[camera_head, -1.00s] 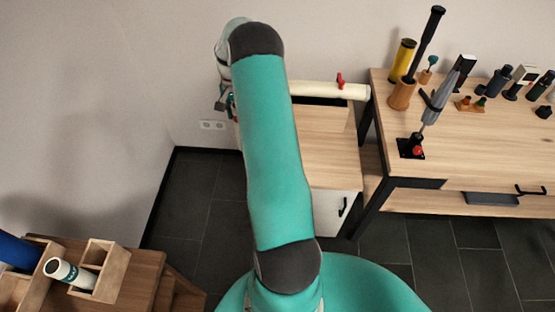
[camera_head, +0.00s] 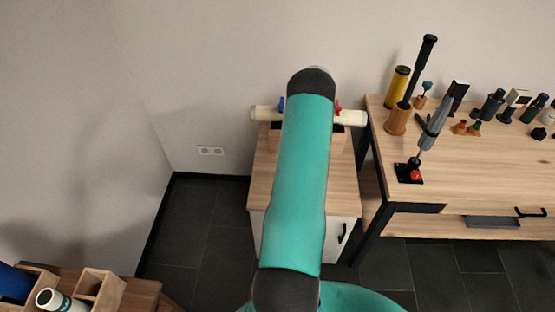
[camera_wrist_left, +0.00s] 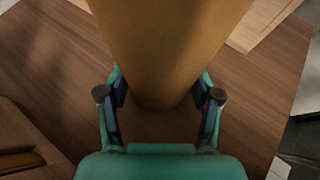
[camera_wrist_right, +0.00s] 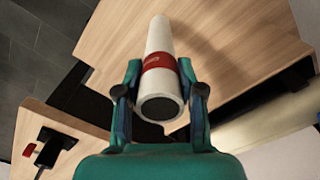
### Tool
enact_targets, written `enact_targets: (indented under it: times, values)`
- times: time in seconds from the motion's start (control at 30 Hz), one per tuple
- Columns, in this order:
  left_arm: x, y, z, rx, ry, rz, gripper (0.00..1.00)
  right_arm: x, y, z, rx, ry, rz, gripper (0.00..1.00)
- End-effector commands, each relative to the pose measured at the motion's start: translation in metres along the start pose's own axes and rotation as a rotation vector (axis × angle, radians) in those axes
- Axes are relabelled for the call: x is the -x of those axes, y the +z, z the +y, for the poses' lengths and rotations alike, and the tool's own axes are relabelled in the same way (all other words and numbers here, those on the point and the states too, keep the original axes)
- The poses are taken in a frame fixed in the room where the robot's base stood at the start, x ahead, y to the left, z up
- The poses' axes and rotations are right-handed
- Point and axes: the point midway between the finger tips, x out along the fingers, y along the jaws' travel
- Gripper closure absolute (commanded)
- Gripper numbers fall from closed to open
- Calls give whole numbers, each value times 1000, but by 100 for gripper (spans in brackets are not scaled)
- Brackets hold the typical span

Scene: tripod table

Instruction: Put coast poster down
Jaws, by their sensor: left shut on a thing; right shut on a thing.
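In the right wrist view my right gripper (camera_wrist_right: 160,80) is shut on a white tube (camera_wrist_right: 160,40) with a red band. One dark open end faces the camera, and the tube appears above a pale wooden top (camera_wrist_right: 235,35). In the head view the teal arm in the middle hides this gripper and tube. In the left wrist view my left gripper (camera_wrist_left: 161,92) is shut on a brown tube (camera_wrist_left: 165,40) above a darker wooden surface (camera_wrist_left: 60,75). It is not in the head view. I cannot tell which tube is the coast poster.
A cream roll (camera_head: 351,117) with blue (camera_head: 281,104) and red clips lies across the back of a small cabinet (camera_head: 263,180). The workbench (camera_head: 480,165) at right holds several tools. Wooden boxes (camera_head: 105,285) with blue and white tubes stand at lower left.

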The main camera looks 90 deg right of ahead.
Motion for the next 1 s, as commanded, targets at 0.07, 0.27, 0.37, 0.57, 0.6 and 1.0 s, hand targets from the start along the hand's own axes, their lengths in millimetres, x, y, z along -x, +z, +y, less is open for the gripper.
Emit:
enact_targets:
  times: [0.07, 0.27, 0.37, 0.57, 0.6, 1.0]
  values:
    - [0, 0, 0, 0, 0, -1, 55, -5, 0, 0, 1, 0, 0, 100]
    - [0, 0, 0, 0, 0, -1, 55, -28, 0, 0, 1, 1, -2, 100]
    - [0, 0, 0, 0, 0, -1, 55, -39, 0, 0, 1, 0, 0, 100]
    - [0, 0, 0, 0, 0, -1, 55, -42, 0, -1, 2, -1, 1, 100]
    - [0, 0, 0, 0, 0, -1, 55, -42, 0, -1, 2, -1, 1, 100]
    - [0, 0, 0, 0, 0, -1, 55, -44, 0, 0, 1, -1, 1, 37]
